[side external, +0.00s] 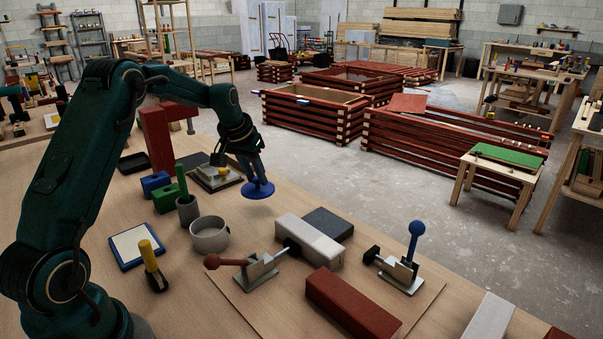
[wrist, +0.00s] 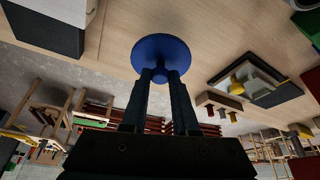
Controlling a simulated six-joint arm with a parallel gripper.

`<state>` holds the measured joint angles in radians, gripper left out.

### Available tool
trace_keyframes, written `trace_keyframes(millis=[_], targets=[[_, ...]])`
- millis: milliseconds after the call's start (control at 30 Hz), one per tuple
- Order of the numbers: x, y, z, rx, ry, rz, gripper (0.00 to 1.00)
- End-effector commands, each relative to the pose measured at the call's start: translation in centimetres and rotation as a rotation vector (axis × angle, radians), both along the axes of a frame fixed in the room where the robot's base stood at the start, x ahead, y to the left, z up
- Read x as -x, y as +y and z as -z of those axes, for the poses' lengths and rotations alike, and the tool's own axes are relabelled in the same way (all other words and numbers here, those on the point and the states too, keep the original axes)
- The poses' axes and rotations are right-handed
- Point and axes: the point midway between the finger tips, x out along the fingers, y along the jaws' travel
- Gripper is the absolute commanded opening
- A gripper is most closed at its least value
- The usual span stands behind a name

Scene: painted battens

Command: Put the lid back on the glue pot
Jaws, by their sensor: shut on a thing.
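My gripper (side external: 253,173) is shut on the knob of a round blue lid (side external: 258,189) and holds it above the bench. In the wrist view the lid (wrist: 161,53) shows between my fingertips (wrist: 160,76). The open pale grey pot (side external: 210,234) stands upright on the bench, to the left of and nearer than the lid in the side view. The lid is apart from the pot. The pot's inside is mostly hidden by its wall.
A grey cup with a green-handled tool (side external: 187,208) stands just behind the pot. A red-handled clamp (side external: 257,268), a white-grey block (side external: 309,242), a red batten (side external: 352,304) and a blue-handled clamp (side external: 402,265) lie to the right. A blue-framed pad (side external: 138,245) lies left.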

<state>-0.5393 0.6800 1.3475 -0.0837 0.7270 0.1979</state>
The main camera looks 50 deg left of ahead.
Motion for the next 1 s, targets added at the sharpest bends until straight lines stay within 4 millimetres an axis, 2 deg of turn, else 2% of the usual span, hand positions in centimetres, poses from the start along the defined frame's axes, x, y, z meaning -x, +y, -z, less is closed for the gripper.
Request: trace_keyframes(millis=[300,567,767,1000], targets=[[5.0,4.1,-3.9,-0.002,-0.002,-0.006,0.00],[6.9,5.4,-5.0,0.000,0.000,0.001,0.00],[8.6,4.0,-4.4,0.001,0.001,0.003,0.00],[12.2,0.2,-4.9,-0.003,-0.003,0.001,0.00]])
